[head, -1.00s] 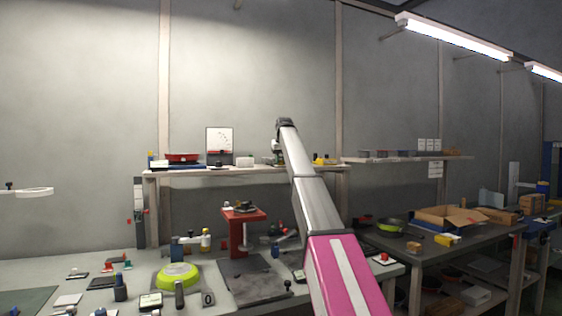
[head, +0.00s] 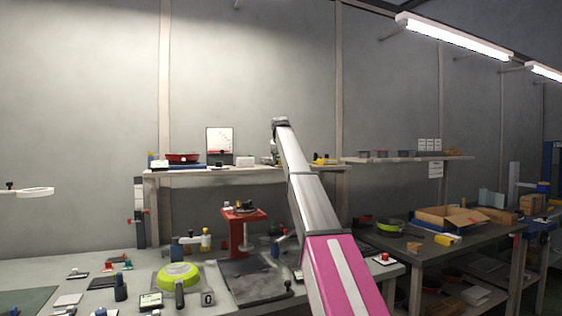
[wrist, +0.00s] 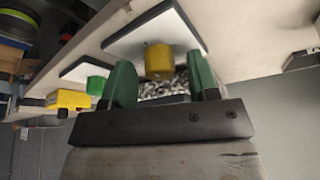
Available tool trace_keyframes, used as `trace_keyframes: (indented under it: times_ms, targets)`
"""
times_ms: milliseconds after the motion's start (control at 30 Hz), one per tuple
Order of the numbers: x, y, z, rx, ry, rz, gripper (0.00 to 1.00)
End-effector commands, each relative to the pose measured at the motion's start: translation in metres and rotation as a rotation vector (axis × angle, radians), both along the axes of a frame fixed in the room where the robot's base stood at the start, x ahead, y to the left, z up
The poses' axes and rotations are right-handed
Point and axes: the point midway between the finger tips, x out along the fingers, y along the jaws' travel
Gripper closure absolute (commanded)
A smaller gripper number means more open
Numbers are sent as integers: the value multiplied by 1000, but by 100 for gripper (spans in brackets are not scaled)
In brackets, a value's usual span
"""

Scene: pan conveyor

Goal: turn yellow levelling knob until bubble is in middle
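In the wrist view a yellow knob (wrist: 159,62) stands out from a white plate with a dark edge (wrist: 150,32). My gripper (wrist: 160,78) has its two green fingers apart, one on each side of the knob, with a gap visible on both sides. The fingers do not appear to touch the knob. No level bubble can be made out. In the head view my gripper (head: 275,150) is at the wall shelf (head: 250,170), small and mostly hidden by my arm.
In the wrist view a green knob (wrist: 95,86) and a yellow block (wrist: 68,99) lie to the left. In the head view a red pan (head: 183,158) sits on the shelf. Below, the bench holds a lime pan (head: 178,275) and a red stand (head: 240,232).

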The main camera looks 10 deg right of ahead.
Motion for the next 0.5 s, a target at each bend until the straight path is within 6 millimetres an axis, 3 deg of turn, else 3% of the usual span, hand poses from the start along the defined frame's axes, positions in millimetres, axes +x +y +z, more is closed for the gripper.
trace_keyframes:
  times_ms: [267,500]
  targets:
    - [-1,0,4,0,0,1,46]
    - [-11,2,28,0,0,0,46]
